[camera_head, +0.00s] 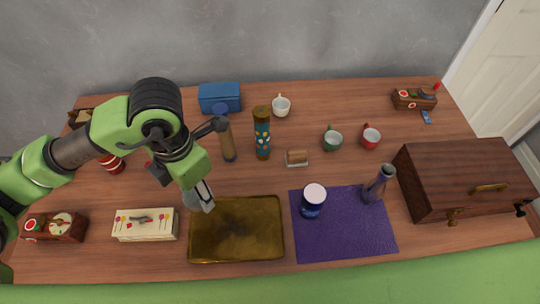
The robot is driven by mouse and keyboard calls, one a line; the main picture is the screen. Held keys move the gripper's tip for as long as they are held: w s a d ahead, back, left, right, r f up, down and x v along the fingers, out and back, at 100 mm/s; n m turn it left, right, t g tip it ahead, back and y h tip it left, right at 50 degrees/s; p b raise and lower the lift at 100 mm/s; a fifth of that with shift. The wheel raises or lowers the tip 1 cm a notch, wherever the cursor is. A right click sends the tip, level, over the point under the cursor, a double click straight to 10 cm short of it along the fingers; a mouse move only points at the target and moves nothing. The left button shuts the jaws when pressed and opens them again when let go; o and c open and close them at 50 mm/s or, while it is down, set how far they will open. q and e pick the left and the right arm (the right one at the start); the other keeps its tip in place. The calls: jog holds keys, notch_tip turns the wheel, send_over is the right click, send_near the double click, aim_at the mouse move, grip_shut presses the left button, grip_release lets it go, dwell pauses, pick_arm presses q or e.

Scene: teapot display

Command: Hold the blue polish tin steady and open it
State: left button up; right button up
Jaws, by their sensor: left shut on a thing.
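The blue tin (311,209), a round dark-blue container with a pale top, stands upright on the purple mat (352,240). My left gripper (204,196) points down above the back left corner of the brass tray, well left of the tin and apart from it. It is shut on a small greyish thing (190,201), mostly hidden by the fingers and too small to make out. My right gripper is not in view.
A grey-purple vase (376,186) stands on the mat's right side. A brass tray (236,258) lies left of the mat. A wooden chest (465,175) is at right. A patterned cylinder (262,138), cups (333,141) and a blue box (219,97) stand behind.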

pick_arm(q)
jog(key=n, duration=0.2)
jog(key=d+n, duration=0.1)
jog(key=n, duration=0.3)
jog(key=shift+s+d+p, duration=0.3)
jog(key=shift+d+p, duration=0.05)
jog(key=n, duration=0.2)
jog(key=d+n, duration=0.1)
jog(key=n, duration=0.1)
jog(key=shift+s+f, duration=0.15)
jog(key=n, duration=0.4)
jog(key=n+p, duration=0.3)
jog(key=n, duration=0.2)
send_over(220, 179)
jog(key=f, duration=0.9)
jog(key=shift+s+f, duration=0.15)
jog(key=shift+s, duration=0.25)
jog(key=shift+w+f, duration=0.15)
jog(key=f, duration=0.1)
jog(key=f+p, duration=0.1)
jog(key=f, duration=0.1)
jog(key=shift+w, duration=0.2)
jog(key=shift+f, duration=0.3)
